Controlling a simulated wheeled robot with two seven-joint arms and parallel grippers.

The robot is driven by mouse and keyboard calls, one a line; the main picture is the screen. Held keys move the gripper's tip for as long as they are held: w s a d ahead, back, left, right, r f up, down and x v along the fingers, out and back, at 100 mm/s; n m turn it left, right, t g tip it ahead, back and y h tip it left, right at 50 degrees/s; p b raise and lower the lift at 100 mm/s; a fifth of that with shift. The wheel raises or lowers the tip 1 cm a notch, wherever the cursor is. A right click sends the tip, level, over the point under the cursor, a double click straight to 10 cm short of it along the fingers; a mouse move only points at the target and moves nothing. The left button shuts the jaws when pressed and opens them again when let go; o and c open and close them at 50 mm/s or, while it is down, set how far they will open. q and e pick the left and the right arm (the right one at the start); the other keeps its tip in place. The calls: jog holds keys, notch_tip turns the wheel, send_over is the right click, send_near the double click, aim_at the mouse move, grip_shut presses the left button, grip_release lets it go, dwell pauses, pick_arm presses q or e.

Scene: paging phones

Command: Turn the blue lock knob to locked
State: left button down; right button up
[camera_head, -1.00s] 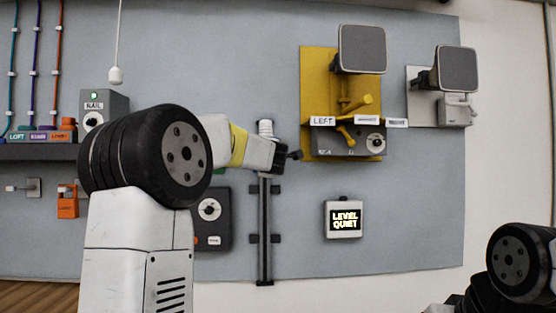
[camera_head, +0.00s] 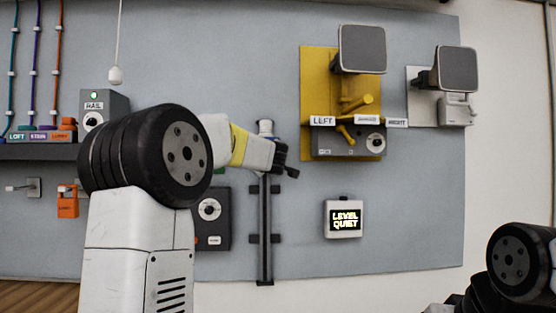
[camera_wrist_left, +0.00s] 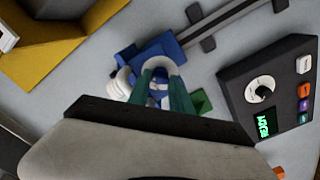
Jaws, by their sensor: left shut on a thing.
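The blue lock knob (camera_wrist_left: 168,48) is on the grey wall panel, at the top end of the dark vertical rail (camera_head: 265,230). In the left wrist view it sits at and between the fingers of my left gripper (camera_wrist_left: 160,88). The fingers are shut on it and hide part of it. White parts (camera_wrist_left: 121,84) and a green part (camera_wrist_left: 203,101) lie beside the knob. I cannot read the lock's position.
A yellow plate (camera_head: 315,85) with a lever box (camera_head: 330,142) and a square speaker (camera_head: 362,48) is right of my gripper. A dark dial box (camera_wrist_left: 275,85) is close to my left wrist. My right arm is at the lower right.

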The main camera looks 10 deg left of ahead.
dwell(0.4)
pick_arm(q)
jog(key=c, duration=1.4)
grip_release()
jog(key=shift+c, duration=0.2)
jog(key=v, duration=0.7)
jog(key=shift+s+d, duration=0.2)
jog(key=shift+s, duration=0.2)
